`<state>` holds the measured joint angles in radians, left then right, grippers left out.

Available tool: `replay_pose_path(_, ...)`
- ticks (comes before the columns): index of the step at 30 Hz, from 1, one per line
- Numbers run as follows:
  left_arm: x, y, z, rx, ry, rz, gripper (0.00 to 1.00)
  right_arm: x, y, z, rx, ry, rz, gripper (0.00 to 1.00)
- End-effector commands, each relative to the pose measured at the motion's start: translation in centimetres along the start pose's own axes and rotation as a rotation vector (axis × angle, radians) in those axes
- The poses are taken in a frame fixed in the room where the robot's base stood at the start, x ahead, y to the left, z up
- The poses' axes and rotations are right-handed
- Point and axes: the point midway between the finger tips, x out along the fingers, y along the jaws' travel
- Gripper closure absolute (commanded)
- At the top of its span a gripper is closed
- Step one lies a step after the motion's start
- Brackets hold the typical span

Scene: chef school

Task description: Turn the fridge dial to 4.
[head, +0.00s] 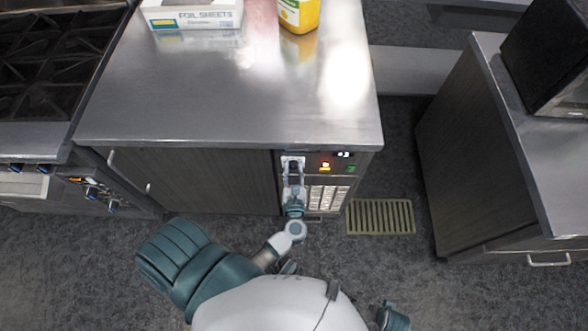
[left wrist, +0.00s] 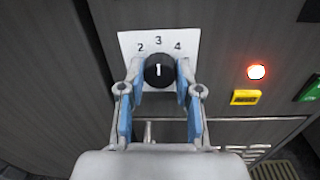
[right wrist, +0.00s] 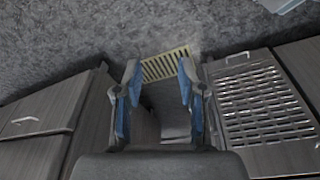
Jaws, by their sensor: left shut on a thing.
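The fridge dial (left wrist: 152,77) is a round black knob with a white mark, on a white plate (left wrist: 128,42). The plate shows the numbers 2, 3 and 4; any others are hidden. The white mark stands about upright and points toward the 3. My left gripper (left wrist: 160,80) is shut on the dial, with one blue-padded finger at each side. In the head view my left gripper (head: 293,168) reaches to the panel at the counter's front. In the right wrist view my right gripper (right wrist: 156,75) is open and empty, with floor between its fingers.
A red lamp (left wrist: 256,72), a yellow label (left wrist: 245,97) and a green switch (left wrist: 309,90) are right of the dial. A steel counter (head: 230,110) overhangs the panel. A floor grate (head: 380,217) lies to its right. Open floor separates the right-hand cabinet (head: 470,170).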

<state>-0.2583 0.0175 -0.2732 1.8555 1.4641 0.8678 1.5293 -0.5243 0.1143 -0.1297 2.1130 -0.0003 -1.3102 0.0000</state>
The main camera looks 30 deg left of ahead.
Motion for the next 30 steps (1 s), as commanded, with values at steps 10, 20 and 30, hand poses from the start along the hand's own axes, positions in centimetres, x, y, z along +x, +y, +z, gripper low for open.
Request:
replay_pose_path(10,-0.1,-0.2,0.2,0.151,-0.006,0.0,1.0,2.4,-0.5,0.7,-0.007,-0.011,-0.008,0.6)
replay_pose_path(20,-0.2,-0.4,0.2,0.411,-0.019,-0.003,1.0,6.1,-0.7,2.4,-0.01,-0.024,-0.009,0.6)
replay_pose_path(30,-0.2,-0.4,0.0,0.616,-0.029,-0.002,1.0,8.8,-0.8,4.3,-0.013,-0.034,-0.01,0.6)
